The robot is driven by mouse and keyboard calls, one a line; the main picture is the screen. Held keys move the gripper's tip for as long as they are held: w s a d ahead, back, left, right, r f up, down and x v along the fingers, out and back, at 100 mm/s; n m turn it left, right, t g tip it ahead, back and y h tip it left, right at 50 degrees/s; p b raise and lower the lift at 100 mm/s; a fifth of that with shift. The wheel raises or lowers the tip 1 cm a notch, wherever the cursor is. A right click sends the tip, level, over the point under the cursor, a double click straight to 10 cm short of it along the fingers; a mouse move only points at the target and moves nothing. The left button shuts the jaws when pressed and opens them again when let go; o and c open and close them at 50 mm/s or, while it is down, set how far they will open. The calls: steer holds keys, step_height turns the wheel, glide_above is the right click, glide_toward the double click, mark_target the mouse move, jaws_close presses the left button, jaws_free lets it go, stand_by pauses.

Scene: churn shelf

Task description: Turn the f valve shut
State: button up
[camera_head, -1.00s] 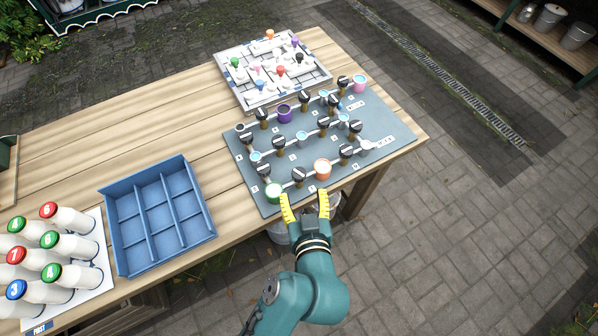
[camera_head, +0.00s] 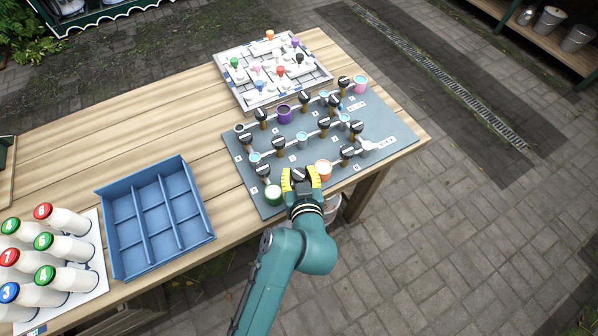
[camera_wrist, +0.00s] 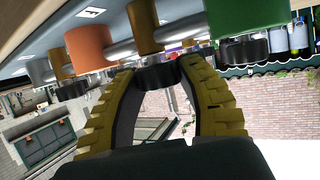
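A grey-blue board (camera_head: 225,146) on the bench carries pipes and several black-topped valves on brass stems. My gripper (camera_head: 300,177), with yellow ribbed fingers, is at the board's near edge. Its fingers stand either side of one black valve knob (camera_head: 298,174), between a green cup and an orange cup. In the wrist view this knob (camera_wrist: 158,76) sits between the fingertips (camera_wrist: 158,66); the fingers look spread, and firm contact is not clear.
The green cup (camera_head: 273,195) is close left of my gripper and the orange cup (camera_head: 323,169) close right. Other valves stand behind. A blue divided tray (camera_head: 105,215) and numbered bottles (camera_head: 68,222) are to the left; a white puzzle board (camera_head: 240,98) is behind.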

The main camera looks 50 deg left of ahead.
steer(key=c, duration=0.3)
steer(key=p, duration=0.1)
steer(key=m+t+h+p, duration=0.1)
steer(key=p, duration=0.1)
steer(key=shift+s+r, duration=0.2)
steer(key=shift+r, duration=0.05)
steer(key=shift+m+t+h+p, duration=0.3)
steer(key=shift+m+h+p, duration=0.15)
steer(key=shift+p, duration=0.4)
steer(key=shift+w+f+m+t+h+p, duration=0.1)
steer(key=shift+f+m+t+h+p, duration=0.15)
steer(key=shift+m+t+h+p, duration=0.35)
steer(key=shift+f+m+h, duration=0.25)
steer(key=shift+f+m, duration=0.05)
steer(key=shift+m, duration=0.15)
steer(key=shift+m+t+b, duration=0.3)
steer(key=shift+t, duration=0.1)
steer(key=shift+r+h, duration=0.1)
steer(key=shift+h, duration=0.2)
